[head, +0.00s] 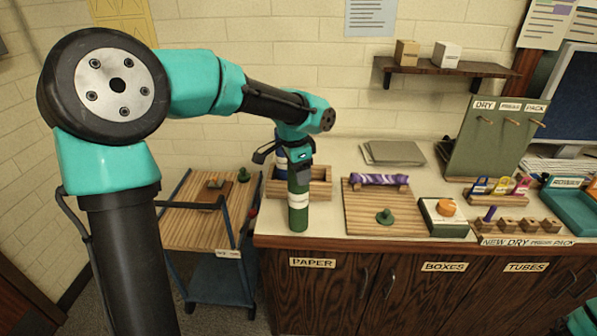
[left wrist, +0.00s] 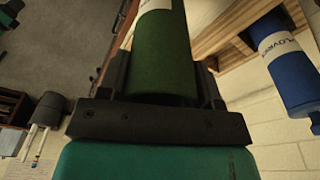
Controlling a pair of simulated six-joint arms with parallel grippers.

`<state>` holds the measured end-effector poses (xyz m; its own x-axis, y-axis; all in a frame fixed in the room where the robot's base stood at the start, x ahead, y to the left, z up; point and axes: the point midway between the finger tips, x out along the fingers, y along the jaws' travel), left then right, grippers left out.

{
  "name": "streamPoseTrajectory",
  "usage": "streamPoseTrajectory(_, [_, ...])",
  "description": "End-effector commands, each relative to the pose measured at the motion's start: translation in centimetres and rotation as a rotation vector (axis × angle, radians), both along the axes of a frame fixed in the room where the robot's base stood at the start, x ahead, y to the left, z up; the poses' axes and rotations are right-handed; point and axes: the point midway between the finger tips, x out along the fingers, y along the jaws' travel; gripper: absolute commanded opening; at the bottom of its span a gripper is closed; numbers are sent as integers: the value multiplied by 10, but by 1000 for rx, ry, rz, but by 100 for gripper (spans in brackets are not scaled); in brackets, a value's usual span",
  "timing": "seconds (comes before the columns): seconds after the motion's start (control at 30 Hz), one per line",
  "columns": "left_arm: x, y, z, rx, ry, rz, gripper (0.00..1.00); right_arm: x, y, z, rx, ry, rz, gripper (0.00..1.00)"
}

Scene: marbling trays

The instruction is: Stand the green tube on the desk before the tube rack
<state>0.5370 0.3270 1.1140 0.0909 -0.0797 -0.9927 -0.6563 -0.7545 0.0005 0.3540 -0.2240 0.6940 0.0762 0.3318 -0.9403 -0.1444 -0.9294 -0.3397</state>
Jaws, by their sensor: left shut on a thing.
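The green tube (head: 298,214) with a white band is upright at the front left of the desk, before the wooden tube rack (head: 321,188). My left gripper (head: 299,172) points down and is shut around its upper part. The tube's bottom appears at or just above the desk; I cannot tell if it touches. In the left wrist view the green tube (left wrist: 163,60) sits between the two fingers. A blue tube (left wrist: 283,62) stands in the rack (left wrist: 238,25) there; in the head view it is mostly hidden behind my gripper. My right gripper is not in view.
Right of the rack lie a slatted wooden board (head: 365,222) with a purple roll (head: 379,179) and a green knob (head: 385,216). A slatted cart (head: 190,232) stands left of the desk. The desk's front edge is close to the green tube.

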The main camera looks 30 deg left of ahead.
Motion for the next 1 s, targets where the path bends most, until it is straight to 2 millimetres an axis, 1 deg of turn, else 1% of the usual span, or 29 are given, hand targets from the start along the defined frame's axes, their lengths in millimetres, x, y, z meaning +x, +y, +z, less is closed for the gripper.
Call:
streamPoseTrajectory(0.03, [10, 6, -2, 0, 1, 2, 19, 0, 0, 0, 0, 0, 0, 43])
streamPoseTrajectory(0.1, [22, 14, -3, 0, 0, 3, 19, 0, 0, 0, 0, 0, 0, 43])
streamPoseTrajectory(0.2, [38, 23, -4, 0, 0, 2, 19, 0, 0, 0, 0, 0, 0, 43])
streamPoseTrajectory(0.3, [48, 29, -6, 0, 0, 1, 19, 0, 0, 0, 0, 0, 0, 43])
streamPoseTrajectory(0.43, [52, 32, -5, 1, -1, 0, 19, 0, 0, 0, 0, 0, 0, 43])
streamPoseTrajectory(0.7, [51, 31, -7, 0, 0, -1, 19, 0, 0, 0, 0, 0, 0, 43])
streamPoseTrajectory(0.77, [51, 31, -11, 1, 2, -1, 19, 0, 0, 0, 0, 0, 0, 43])
streamPoseTrajectory(0.9, [51, 31, -29, 1, 3, -1, 19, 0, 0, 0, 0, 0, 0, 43])
streamPoseTrajectory(1.0, [51, 31, -39, 1, 2, 0, 19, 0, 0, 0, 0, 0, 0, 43])
